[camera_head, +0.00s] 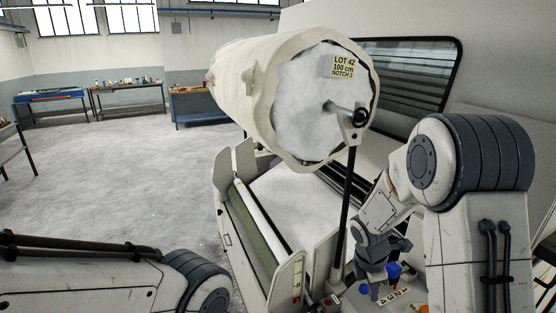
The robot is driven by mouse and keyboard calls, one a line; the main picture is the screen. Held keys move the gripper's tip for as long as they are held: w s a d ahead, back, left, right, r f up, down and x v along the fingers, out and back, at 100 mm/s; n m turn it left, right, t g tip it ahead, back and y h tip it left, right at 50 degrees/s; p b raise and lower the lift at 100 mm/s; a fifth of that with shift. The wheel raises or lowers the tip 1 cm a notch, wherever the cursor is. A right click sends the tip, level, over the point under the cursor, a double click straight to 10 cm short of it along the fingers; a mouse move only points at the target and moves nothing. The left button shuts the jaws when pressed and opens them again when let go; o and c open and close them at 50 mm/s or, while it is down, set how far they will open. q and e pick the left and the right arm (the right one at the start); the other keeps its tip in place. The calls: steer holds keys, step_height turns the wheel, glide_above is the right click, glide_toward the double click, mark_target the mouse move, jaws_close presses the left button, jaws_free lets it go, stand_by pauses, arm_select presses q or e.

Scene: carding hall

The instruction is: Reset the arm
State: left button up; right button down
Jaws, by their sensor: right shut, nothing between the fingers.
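My right arm comes in from the right and bends down. Its small dark gripper (374,288) points downward, shut and empty, over the machine's control panel.
A large white fibre roll (312,105) labelled LOT 42 hangs above the carding machine (226,215), with a dark upright post (345,210) in front. Workbenches (128,86) stand along the far wall. The grey floor (110,175) at left is clear.

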steer(key=s+a+m+y+b, duration=0.1)
steer(key=s+a+m+b, duration=0.4)
steer(key=a, duration=0.7)
arm_select(q)
step_height(320, 180, down, 11)
steer(key=b, duration=0.4)
steer(key=shift+f+b, duration=0.15)
steer(key=shift+b, duration=0.2)
arm_select(e)
steer(key=s+a+m+y, duration=0.1)
steer(key=s+a+m, duration=0.1)
steer(key=s, duration=0.4)
steer(key=s+a+m, duration=0.1)
steer(key=s+a, duration=0.3)
steer(key=s, duration=0.2)
steer(key=s+a+m+g+y, duration=0.1)
steer(key=s+a+m, duration=0.1)
steer(key=s+a, duration=0.2)
steer(key=s, duration=0.3)
steer(key=shift+f+m+y, duration=0.2)
steer(key=shift+m+y, duration=0.1)
